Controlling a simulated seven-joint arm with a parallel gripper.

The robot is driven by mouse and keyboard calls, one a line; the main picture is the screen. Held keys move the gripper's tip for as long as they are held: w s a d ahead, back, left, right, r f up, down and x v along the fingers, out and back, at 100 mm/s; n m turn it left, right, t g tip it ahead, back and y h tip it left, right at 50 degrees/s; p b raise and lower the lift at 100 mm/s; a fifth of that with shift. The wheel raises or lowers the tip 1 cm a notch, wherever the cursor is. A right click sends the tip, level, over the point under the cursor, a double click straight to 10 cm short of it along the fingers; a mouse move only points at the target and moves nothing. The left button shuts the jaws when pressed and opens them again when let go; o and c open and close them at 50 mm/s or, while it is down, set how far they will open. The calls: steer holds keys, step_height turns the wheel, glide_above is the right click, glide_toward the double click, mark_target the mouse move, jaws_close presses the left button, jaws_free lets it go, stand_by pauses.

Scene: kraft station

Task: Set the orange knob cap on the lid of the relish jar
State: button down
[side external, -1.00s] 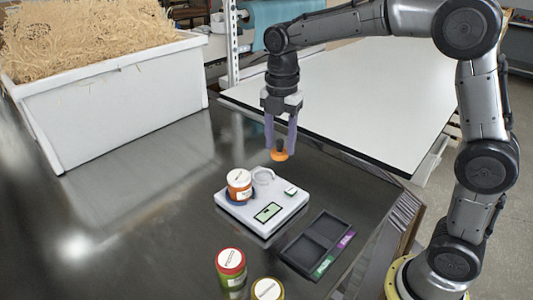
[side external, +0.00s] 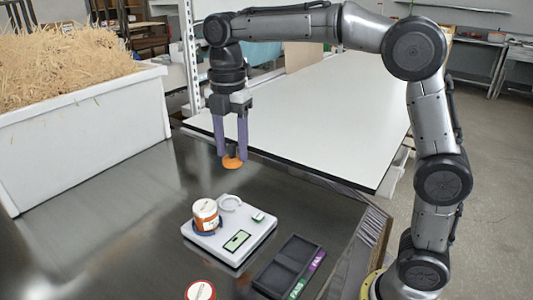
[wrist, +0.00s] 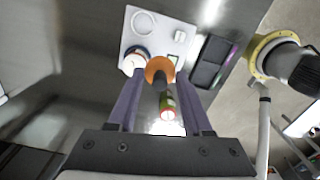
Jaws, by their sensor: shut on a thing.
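The orange knob cap (side external: 234,163) hangs between the fingertips of my gripper (side external: 231,154), gripped by its dark upper part, in the air above and behind the scale. It also shows in the wrist view (wrist: 158,68). A jar with a white lid and an orange-brown label (side external: 206,214) stands upright on the left of the scale, apart from the cap. A second jar with a red-rimmed white lid (side external: 200,291) is cut off at the bottom edge; it shows red and green in the wrist view (wrist: 167,107). Labels are too small to read, so I cannot tell which is relish.
The white scale (side external: 250,246) has a ring-shaped piece (side external: 229,203) at its back. A dark two-compartment tray (side external: 282,269) with green and purple labels lies right of it. A white crate of straw (side external: 80,130) stands at the left. The dark table between crate and scale is clear.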

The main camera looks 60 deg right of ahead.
steer(key=shift+n, duration=0.4)
steer(key=shift+w+a+f, duration=0.75)
steer(key=shift+a+f, duration=0.15)
steer(key=shift+f, duration=0.55)
steer(key=shift+w+a+f, duration=0.8)
steer(key=shift+a+f, duration=0.05)
steer(key=shift+f, duration=0.6)
steer(key=shift+w+a+f, duration=0.75)
steer(key=shift+a+f, duration=0.15)
steer(key=shift+f, duration=0.55)
steer(key=shift+f, duration=0.7)
steer(key=shift+c, duration=1.2)
jaws_free()
steer(key=shift+r, duration=0.1)
step_height(320, 180, up, 8)
